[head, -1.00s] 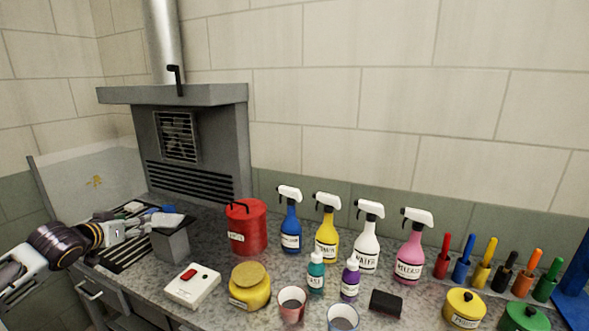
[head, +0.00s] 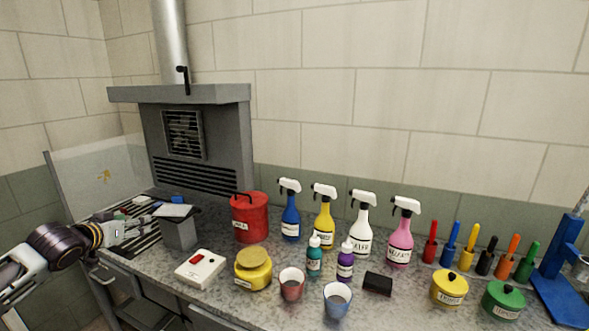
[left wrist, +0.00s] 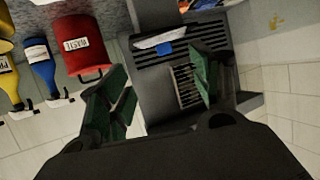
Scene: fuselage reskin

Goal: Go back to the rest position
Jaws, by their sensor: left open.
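My left gripper (head: 150,223) reaches in from the left in the head view, above the slatted part of the bench and just left of a grey box (head: 180,231). In the left wrist view my left gripper's (left wrist: 158,95) two green-padded fingers stand wide apart with nothing between them. The red waste can (left wrist: 86,45) shows beyond one finger there. My right gripper is in neither view.
A grey extraction hood (head: 200,135) stands behind. The bench (head: 225,285) holds a red can (head: 249,217), a white switch box (head: 200,269), a yellow jar (head: 253,268), spray bottles (head: 361,225), cups (head: 337,299) and a blue stand (head: 560,260). Open air lies above the bench.

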